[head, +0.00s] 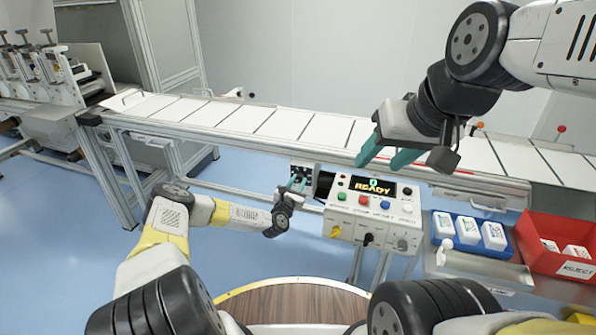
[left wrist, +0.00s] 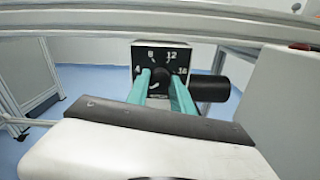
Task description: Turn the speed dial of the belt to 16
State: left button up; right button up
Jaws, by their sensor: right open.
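The speed dial (left wrist: 160,77) is a dark knob on a black plate marked 4, 8, 12 and 16 in the left wrist view. In the head view, its small plate (head: 303,178) is under the belt, left of the control box. My left gripper (head: 297,184) reaches it from below. In the left wrist view, the teal fingers (left wrist: 161,85) are on both sides of the knob, close against it. They hide its sides, and I cannot read its pointer. My right gripper (head: 386,156) is open and empty above the belt's front edge.
The belt (head: 250,118) runs across the scene. A control box (head: 345,207) with buttons and a READY display (head: 374,187) stands right of the dial. A blue tray (head: 467,248) with white items and a red REJECT bin (head: 540,262) are at right.

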pick_arm(q)
grip_shut()
jog(key=shift+m, duration=0.3)
